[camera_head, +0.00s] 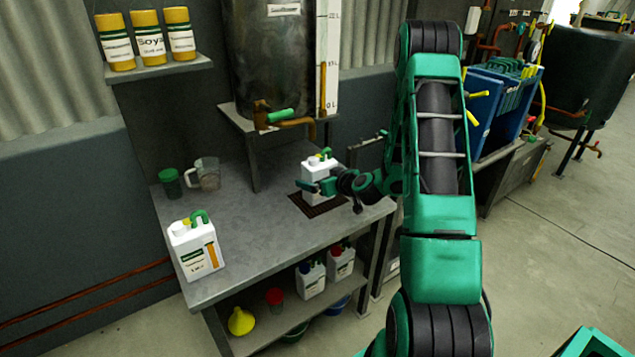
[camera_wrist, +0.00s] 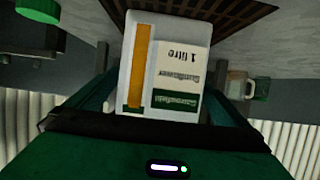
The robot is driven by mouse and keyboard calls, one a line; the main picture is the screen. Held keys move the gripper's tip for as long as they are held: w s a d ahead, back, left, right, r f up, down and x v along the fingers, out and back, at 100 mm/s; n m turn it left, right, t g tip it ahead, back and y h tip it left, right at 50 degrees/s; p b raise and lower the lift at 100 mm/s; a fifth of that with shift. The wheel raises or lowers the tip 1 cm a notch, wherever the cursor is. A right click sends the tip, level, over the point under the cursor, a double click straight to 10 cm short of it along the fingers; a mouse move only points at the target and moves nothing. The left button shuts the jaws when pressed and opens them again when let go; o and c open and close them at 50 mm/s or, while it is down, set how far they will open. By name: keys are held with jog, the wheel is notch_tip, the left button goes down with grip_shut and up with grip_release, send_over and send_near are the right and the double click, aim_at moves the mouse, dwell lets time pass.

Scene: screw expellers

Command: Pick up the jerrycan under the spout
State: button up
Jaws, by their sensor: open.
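The white jerrycan under the spout, with a green handle and yellow cap (camera_head: 320,166), stands upright on a dark grate (camera_head: 325,209) on the metal table. The copper spout (camera_head: 298,122) with a green tap lever comes from the tank above it. My gripper (camera_head: 318,186) is level with the jerrycan's body, its jaws open with the jerrycan between them. In the wrist view the jerrycan (camera_wrist: 165,75), its label upside down, fills the space between my fingers. Whether the fingers touch it I cannot tell.
Another white jerrycan (camera_head: 197,248) stands at the table's front left. A glass jug (camera_head: 206,173) and a green cup (camera_head: 171,183) stand at the back left. More jerrycans (camera_head: 311,280) and a yellow funnel (camera_head: 241,321) are on the lower shelf. The table's middle is clear.

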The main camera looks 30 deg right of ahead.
jog(key=c, duration=1.7)
jog(key=shift+r, duration=0.1)
jog(key=c, duration=0.3)
